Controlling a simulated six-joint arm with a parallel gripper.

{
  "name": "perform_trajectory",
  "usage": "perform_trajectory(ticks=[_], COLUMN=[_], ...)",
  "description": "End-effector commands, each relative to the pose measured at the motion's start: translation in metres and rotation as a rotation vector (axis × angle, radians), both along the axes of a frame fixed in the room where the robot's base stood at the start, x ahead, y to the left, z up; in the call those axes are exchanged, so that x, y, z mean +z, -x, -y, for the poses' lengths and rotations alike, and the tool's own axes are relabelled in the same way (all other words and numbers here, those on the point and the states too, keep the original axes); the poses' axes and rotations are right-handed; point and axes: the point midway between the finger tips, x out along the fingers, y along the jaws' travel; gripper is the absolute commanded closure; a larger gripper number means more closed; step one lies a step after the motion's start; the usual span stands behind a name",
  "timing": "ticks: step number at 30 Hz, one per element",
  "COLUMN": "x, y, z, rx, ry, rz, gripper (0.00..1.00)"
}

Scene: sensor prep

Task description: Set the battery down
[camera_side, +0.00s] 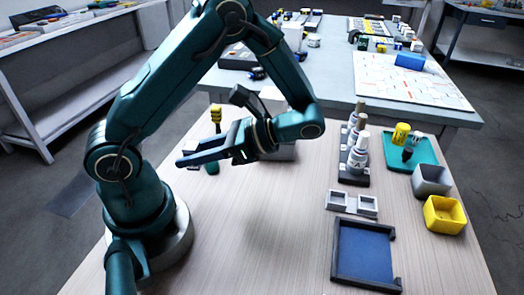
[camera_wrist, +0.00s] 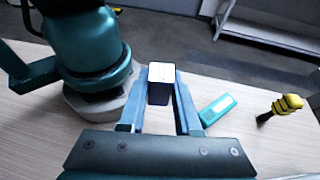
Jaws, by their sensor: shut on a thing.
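My gripper (camera_side: 190,157) is over the left part of the wooden table, its fingers pointing left in the side view. In the wrist view my gripper (camera_wrist: 161,82) is shut on a dark block with a pale top, which I take for the battery (camera_wrist: 159,92). The battery sits upright between the two blue fingertips.
A teal device (camera_wrist: 217,107) lies right of the fingers. A blue-floored tray (camera_side: 363,252), small grey holder (camera_side: 352,203), grey bin (camera_side: 432,180), yellow bin (camera_side: 445,214) and white bottles (camera_side: 357,155) stand right. The table's front middle is clear.

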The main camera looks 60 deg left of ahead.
Motion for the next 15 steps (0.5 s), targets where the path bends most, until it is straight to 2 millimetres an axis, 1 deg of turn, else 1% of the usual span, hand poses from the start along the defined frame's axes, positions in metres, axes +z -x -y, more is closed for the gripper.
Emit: perform_trajectory(ticks=[1,3,5,6,8,9,12,15], x=[0.003,0.008,0.013,0.018,0.025,0.03,0.04,0.048], y=[-0.008,-0.023,-0.039,-0.05,-0.069,-0.081,-0.105,-0.122], z=[-0.01,-0.024,-0.033,-0.037,-0.04,-0.04,-0.037,-0.032], rx=[-0.16,-0.375,-0.56,-0.682,-0.864,-0.977,-1.187,-1.33], ry=[-0.001,0.0,0.001,0.002,0.002,0.002,0.002,0.002], rz=[0.003,0.003,0.005,0.006,0.007,0.007,0.006,0.006], gripper=[1.0,1.0,1.0,1.0,1.0,1.0,1.0,1.0])
